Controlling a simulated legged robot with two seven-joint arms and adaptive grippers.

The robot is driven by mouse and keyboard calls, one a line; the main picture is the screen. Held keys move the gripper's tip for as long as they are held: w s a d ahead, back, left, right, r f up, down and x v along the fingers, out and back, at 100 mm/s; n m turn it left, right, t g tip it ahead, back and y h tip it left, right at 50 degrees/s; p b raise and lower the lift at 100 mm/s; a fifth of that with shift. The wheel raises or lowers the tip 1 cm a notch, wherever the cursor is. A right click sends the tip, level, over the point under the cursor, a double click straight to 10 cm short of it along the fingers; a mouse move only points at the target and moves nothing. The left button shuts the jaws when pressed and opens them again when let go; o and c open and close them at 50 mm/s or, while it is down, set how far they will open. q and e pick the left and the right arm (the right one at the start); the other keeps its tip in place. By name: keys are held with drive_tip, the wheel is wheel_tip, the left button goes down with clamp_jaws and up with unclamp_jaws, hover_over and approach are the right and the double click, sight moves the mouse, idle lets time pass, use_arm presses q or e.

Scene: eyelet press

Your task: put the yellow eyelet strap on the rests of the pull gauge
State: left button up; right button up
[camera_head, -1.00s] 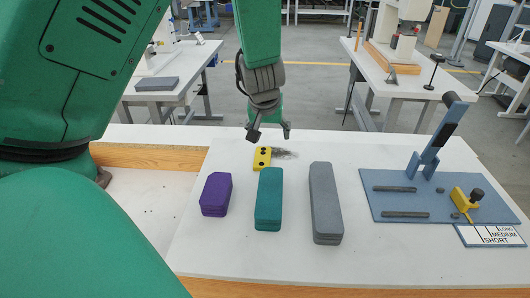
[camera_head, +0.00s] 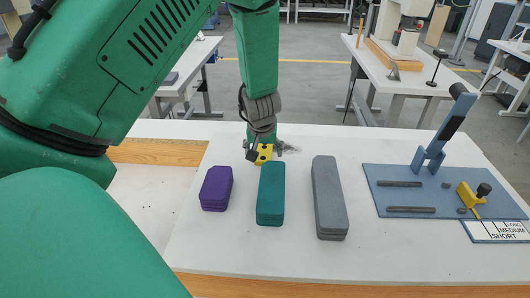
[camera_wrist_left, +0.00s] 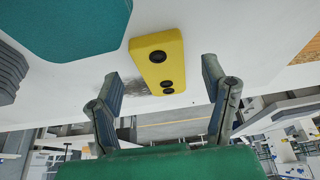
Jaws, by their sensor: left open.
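The yellow eyelet strap (camera_head: 264,152) lies on the white table, behind the teal block. In the left wrist view the strap (camera_wrist_left: 157,58) shows several dark eyelets and sits between my open fingers, with room on both sides. My left gripper (camera_head: 263,150) points down at the strap in the head view and partly hides it; it also shows in the left wrist view (camera_wrist_left: 164,95). The pull gauge (camera_head: 450,206) is a blue plate at the right with dark grey rest bars (camera_head: 411,210), an upright lever and a yellow clamp (camera_head: 468,196). My right gripper is not seen.
A purple block (camera_head: 216,188), a teal block (camera_head: 271,194) and a grey block (camera_head: 328,197) stand in a row in front of the strap. A card marked LONG, MEDIUM, SHORT (camera_head: 497,232) lies by the gauge. The table between the grey block and the gauge is clear.

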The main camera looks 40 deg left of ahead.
use_arm(q)
drive_tip(key=x, duration=0.2)
drive_tip(key=shift+w+a+f, duration=0.1)
drive_tip(key=shift+a+f, duration=0.05)
drive_tip(key=shift+a, duration=0.1)
drive_tip(key=shift+d, duration=0.1)
drive_tip(key=shift+c, duration=0.4)
drive_tip(key=shift+d, duration=0.15)
drive_tip(key=c, duration=1.2)
drive_tip(key=shift+o, duration=0.2)
